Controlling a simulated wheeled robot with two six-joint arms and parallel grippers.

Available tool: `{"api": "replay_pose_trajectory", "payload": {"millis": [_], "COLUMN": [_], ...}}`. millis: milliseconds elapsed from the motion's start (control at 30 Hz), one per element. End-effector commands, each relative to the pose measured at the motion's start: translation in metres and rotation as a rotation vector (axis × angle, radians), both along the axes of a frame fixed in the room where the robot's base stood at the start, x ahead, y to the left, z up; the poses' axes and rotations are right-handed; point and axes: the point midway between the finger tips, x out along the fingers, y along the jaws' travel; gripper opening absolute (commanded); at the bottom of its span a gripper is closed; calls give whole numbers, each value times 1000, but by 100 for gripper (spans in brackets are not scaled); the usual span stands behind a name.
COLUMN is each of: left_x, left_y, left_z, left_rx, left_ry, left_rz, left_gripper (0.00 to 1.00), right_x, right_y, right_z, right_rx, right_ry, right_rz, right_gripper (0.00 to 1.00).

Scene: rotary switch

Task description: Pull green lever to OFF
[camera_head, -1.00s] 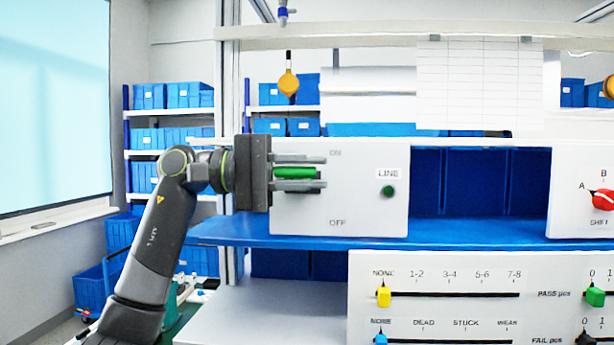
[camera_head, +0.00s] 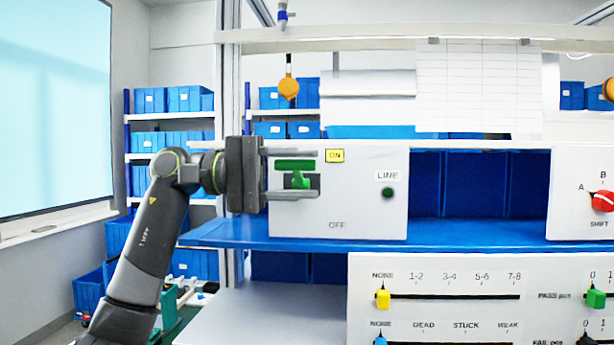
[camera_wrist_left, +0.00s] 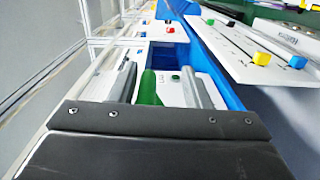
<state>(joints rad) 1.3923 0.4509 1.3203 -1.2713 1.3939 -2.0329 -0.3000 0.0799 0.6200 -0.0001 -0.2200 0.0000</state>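The green lever (camera_head: 297,166) is on the left of a white LINE panel (camera_head: 365,205). It is raised, beside the yellow-lit ON label (camera_head: 335,156); the OFF label (camera_head: 337,225) is lower on the panel. My left gripper (camera_head: 293,174) is open, with one finger above and one below the lever, and it seems not to grip it. In the left wrist view the green lever (camera_wrist_left: 149,88) shows between the two spread fingers (camera_wrist_left: 160,88). My right gripper is not in view.
A blue shelf (camera_head: 450,232) carries the panel. Below it, a white board (camera_head: 450,265) has yellow, blue and green sliders. A red rotary knob (camera_head: 603,200) is on the right panel. Blue bins (camera_head: 185,97) stand on racks behind my arm.

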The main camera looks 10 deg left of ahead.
Motion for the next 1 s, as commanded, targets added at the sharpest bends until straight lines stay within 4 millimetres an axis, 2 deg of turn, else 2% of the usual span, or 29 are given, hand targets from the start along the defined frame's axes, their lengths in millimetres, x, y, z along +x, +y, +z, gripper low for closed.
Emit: {"api": "replay_pose_trajectory", "payload": {"millis": [400,600,800,1000], "left_x": [1,1,0,0], "left_y": [101,139,158,161], "left_z": [-2,0,0,0], "left_rx": [-1,-2,-2,-1], "left_ry": [2,1,0,0], "left_rz": [7,5,3,1], "left_gripper": [42,42,42,42], "right_x": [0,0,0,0], "right_y": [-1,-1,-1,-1], "right_z": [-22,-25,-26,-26], "right_rx": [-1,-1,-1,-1], "right_ry": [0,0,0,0], "right_rz": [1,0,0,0], "right_gripper": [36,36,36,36]}}
